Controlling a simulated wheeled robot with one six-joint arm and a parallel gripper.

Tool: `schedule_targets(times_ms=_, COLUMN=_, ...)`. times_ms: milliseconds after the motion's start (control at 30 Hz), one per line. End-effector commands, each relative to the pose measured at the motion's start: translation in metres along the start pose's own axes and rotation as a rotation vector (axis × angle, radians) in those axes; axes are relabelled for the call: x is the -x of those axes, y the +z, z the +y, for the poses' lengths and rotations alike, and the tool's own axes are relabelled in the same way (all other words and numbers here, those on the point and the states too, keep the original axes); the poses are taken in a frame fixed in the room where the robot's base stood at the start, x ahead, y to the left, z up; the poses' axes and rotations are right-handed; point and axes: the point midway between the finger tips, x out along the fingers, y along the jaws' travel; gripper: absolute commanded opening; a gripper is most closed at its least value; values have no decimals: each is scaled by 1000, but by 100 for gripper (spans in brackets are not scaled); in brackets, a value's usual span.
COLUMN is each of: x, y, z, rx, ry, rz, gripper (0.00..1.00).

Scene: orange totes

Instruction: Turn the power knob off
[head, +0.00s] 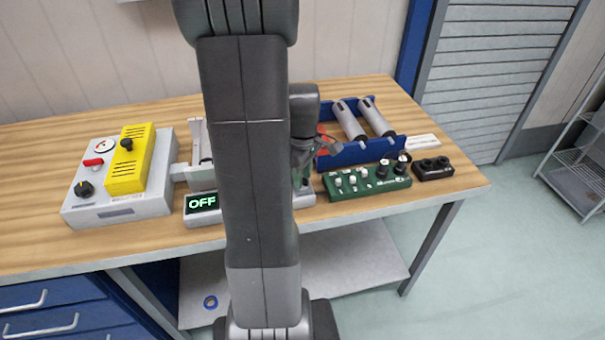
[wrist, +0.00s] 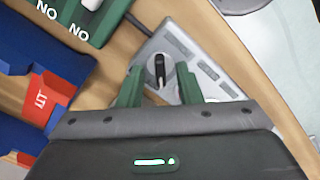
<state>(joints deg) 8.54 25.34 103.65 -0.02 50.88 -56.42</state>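In the wrist view, a black knob (wrist: 160,68) with a white pointer line stands on a light grey panel (wrist: 205,70). My gripper (wrist: 158,78) is open, its two green fingers on either side of the knob in the picture. I see gaps beside the knob and cannot tell how deep the fingers reach. In the head view, a grey box with a display (head: 202,203) reading OFF stands at the table's front, partly hidden by my arm. My gripper is mostly hidden there too. I cannot tell for certain whether this box carries the knob.
A grey and yellow control box (head: 115,180) with black knobs stands left. A blue rack (head: 335,157) holds two grey cylinders. A green switch box (head: 367,186) and a small black box (head: 433,168) stand front right.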

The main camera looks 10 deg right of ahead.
Motion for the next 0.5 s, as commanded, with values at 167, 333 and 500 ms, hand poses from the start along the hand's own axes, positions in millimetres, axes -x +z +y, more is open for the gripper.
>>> schedule_targets(times_ms=167, x=0, y=0, z=0, rx=-1, ry=-1, rz=-1, gripper=32)
schedule_targets(times_ms=333, x=10, y=0, z=0, rx=-1, ry=2, rz=2, gripper=32)
schedule_targets(times_ms=500, x=41, y=-1, z=1, rx=-1, ry=5, rz=3, gripper=32)
